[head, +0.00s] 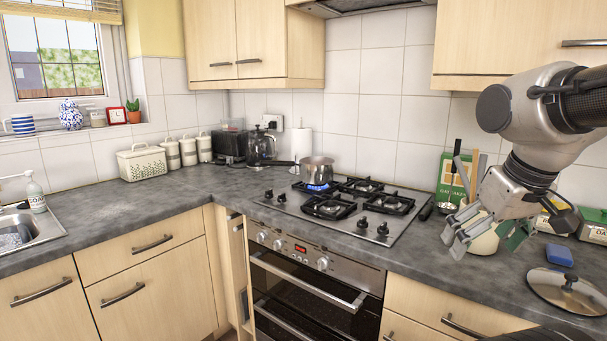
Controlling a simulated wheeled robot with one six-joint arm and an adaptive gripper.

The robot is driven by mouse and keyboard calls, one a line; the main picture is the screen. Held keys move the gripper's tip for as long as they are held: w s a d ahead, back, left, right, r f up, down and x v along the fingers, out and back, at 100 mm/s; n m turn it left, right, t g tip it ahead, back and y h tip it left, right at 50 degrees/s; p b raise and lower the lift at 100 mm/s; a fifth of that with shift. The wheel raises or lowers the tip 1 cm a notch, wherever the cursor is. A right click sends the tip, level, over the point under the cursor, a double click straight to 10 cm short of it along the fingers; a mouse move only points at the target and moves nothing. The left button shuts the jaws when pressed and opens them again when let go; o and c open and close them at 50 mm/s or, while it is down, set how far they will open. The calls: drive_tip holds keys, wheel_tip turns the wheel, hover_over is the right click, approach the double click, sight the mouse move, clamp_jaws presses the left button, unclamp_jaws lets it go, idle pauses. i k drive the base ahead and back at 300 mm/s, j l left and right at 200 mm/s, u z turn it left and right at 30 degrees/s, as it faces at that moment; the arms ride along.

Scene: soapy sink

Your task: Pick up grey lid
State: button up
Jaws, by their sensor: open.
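The grey lid (545,288) lies on the dark worktop at the lower right of the head view. It is round and shiny, with a raised dark knob in its middle. Its right side runs close to the picture edge. My gripper (462,236) hangs above the worktop to the left of and farther back than the lid. It is open, appears empty and is apart from the lid.
A blue sponge (559,254) lies just behind the lid. A cream utensil pot (484,241) stands partly hidden behind my gripper. A steel pan (317,171) sits over a lit blue flame on the hob (388,230). Bare worktop lies left of the lid.

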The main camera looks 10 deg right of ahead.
sight(572, 293)
drive_tip(key=i+l+z, duration=0.15)
drive_tip(key=z, duration=1.35)
